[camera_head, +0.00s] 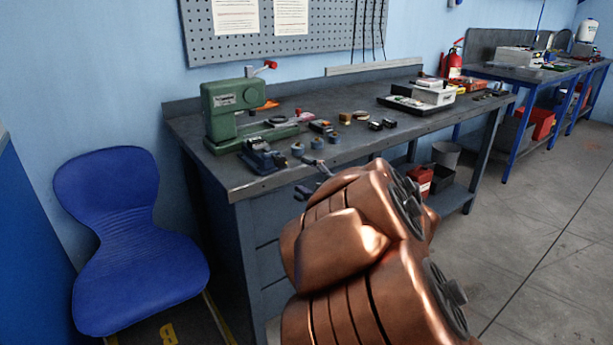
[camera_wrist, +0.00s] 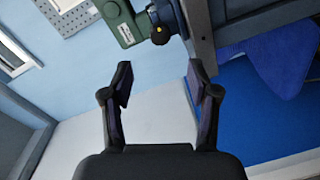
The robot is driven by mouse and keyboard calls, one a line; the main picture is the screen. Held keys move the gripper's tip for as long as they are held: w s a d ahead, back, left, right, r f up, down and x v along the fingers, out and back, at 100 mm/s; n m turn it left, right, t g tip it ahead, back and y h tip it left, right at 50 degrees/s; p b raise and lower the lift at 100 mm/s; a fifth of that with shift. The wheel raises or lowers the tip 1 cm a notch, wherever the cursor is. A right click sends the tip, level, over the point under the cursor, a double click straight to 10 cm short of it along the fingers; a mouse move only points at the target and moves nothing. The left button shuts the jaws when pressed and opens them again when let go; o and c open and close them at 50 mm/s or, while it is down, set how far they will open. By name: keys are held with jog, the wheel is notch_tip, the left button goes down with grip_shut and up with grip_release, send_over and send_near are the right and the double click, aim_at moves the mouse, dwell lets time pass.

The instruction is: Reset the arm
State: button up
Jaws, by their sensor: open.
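My gripper (camera_wrist: 160,85) is open in the wrist view, with its two dark fingers apart and nothing between them. In the head view, my gripper (camera_head: 314,180) shows small and dark by the front edge of the workbench (camera_head: 375,152), partly hidden by my copper-coloured arm. My arm fills the lower middle of the head view. The green press (camera_head: 232,110) stands on the left end of the workbench. It also shows in the wrist view (camera_wrist: 122,22), at the top and beyond the fingers.
A blue chair (camera_head: 135,230) stands left of the workbench. A blue vise (camera_head: 262,157), several small parts and a black tray (camera_head: 410,105) lie on the benchtop. A red extinguisher (camera_head: 452,62) stands behind its right end. Open floor (camera_head: 550,240) lies to the right.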

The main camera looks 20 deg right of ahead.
jog(key=s+d+m+h, duration=0.2)
jog(key=d+m+h, duration=0.5)
jog(key=d, duration=0.1)
jog(key=s+d+f+m+g+h, duration=0.4)
jog(key=s+f+m+g, duration=0.2)
jog(key=s, duration=0.2)
jog(key=s+a+f+m+g+y, duration=0.1)
jog(key=s+a+f+m+g, duration=0.2)
jog(key=s, duration=0.4)
jog(key=s+a+f+m+g+y, duration=0.1)
jog(key=s+f+g, duration=0.25)
jog(key=s, duration=0.25)
jog(key=s+a+f+g+y, duration=0.1)
jog(key=s+a+g+y, duration=0.15)
jog(key=s+a, duration=0.55)
jog(key=s+a+f+g+y, duration=0.1)
jog(key=s+a+g, duration=0.3)
jog(key=s, duration=0.7)
notch_tip(320, 180, up, 20)
jog(key=t+p, duration=0.1)
jog(key=p, duration=1.8)
jog(key=shift+s+d+r+m+p, duration=0.2)
jog(key=shift+d+m+p, duration=0.1)
jog(key=shift+m, duration=0.1)
